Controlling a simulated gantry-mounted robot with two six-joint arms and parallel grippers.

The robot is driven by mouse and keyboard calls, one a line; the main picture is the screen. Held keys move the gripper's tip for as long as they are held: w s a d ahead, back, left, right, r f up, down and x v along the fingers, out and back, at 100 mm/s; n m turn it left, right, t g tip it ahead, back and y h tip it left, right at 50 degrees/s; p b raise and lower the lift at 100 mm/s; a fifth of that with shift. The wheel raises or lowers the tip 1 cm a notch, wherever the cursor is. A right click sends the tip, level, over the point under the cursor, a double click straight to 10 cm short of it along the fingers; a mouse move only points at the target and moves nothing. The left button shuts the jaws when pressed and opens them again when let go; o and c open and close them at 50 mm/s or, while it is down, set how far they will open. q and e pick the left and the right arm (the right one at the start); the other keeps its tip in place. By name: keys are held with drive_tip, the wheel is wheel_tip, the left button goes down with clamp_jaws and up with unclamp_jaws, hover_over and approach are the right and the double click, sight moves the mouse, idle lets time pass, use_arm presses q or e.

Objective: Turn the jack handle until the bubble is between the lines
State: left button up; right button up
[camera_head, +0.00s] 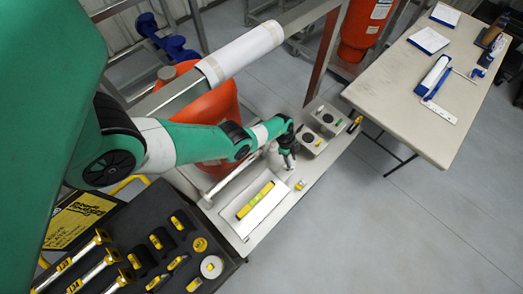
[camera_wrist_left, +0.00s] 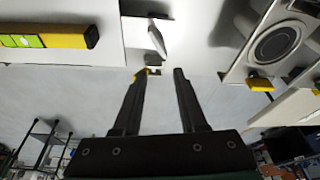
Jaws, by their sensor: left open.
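A yellow spirit level (camera_head: 255,200) with a green vial lies on a white plate (camera_head: 236,218) on the grey skid. Its end with the green vial also shows at the upper left of the left wrist view (camera_wrist_left: 60,38). The bubble is too small to read. My left gripper (camera_head: 289,165) is open and empty, pointing down beside the plate's right end. In the left wrist view its fingers (camera_wrist_left: 159,72) are apart, below a grey pointed piece (camera_wrist_left: 157,38) that may be the jack handle. A small yellow-and-white piece (camera_head: 300,185) sits close by. My right gripper is not in view.
Two grey boxes with round dark tops (camera_head: 327,119) stand on the skid right of my gripper. A black foam tray (camera_head: 135,245) of yellow-marked tools is at lower left. An orange vessel (camera_head: 210,105) stands behind the arm. A side table (camera_head: 415,85) is at upper right.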

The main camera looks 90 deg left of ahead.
use_arm(q)
drive_tip(key=shift+f+m, duration=0.1)
drive_tip(key=shift+m, duration=0.7)
drive_tip(key=shift+r+m, duration=0.2)
drive_tip(key=shift+m, duration=0.1)
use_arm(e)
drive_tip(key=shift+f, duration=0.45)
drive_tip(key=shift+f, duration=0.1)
use_arm(q)
drive_tip(key=shift+m+g+h+b, duration=0.3)
drive_tip(key=shift+m+g+b, duration=0.1)
drive_tip(key=shift+m+b, duration=0.35)
drive_tip(key=shift+r+m+b, duration=0.1)
drive_tip(key=shift+m+b, duration=0.2)
drive_tip(key=shift+m, duration=0.55)
drive_tip(key=shift+r+m+g, duration=0.15)
drive_tip(key=shift+m+g, duration=0.15)
drive_tip(key=shift+m, duration=0.2)
drive_tip(key=shift+r, duration=0.1)
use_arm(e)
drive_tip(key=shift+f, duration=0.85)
